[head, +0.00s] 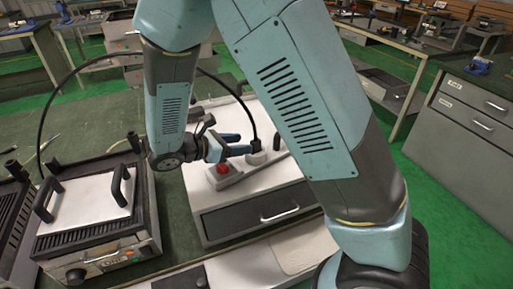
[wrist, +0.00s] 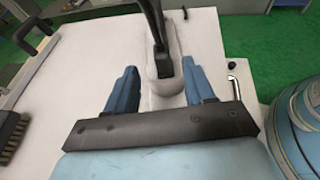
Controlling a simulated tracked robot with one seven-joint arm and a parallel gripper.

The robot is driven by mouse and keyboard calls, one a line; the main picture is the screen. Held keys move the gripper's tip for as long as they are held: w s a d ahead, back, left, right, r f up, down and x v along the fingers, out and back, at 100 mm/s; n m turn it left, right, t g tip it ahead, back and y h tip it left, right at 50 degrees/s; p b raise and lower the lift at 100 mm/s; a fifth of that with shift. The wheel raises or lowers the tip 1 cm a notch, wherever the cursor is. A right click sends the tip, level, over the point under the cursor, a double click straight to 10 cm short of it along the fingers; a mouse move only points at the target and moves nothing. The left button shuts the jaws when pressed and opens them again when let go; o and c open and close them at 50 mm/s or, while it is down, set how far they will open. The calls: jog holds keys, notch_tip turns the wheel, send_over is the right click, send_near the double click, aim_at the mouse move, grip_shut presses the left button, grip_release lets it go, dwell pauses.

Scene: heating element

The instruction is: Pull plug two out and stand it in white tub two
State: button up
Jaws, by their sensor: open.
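A black plug (head: 256,146) with a black cable stands in a white socket strip (wrist: 166,92) on a white-topped cabinet. The plug also shows in the wrist view (wrist: 160,44), upright near the strip's far end. No number can be read on it. My gripper (head: 240,145) is open, its blue fingers pointing at the plug. In the wrist view, my gripper (wrist: 160,82) has one finger on each side of the strip, and the plug is beyond the fingertips. I cannot tell contact. I cannot make out white tub two.
A red button (head: 222,169) sits on the cabinet top, left of and nearer than the plug. The cabinet has a dark drawer (head: 255,213) with a metal handle. A heating appliance (head: 90,205) with black handles stands left. A brush (wrist: 12,135) lies at the wrist view's left edge.

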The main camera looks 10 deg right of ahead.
aim_at(252, 141)
jog(key=x, duration=0.4)
jog(key=shift+w+d+r, duration=0.15)
jog(key=shift+d+r, duration=0.05)
jog(key=shift+d, duration=0.3)
jog(key=shift+c, duration=0.4)
grip_shut()
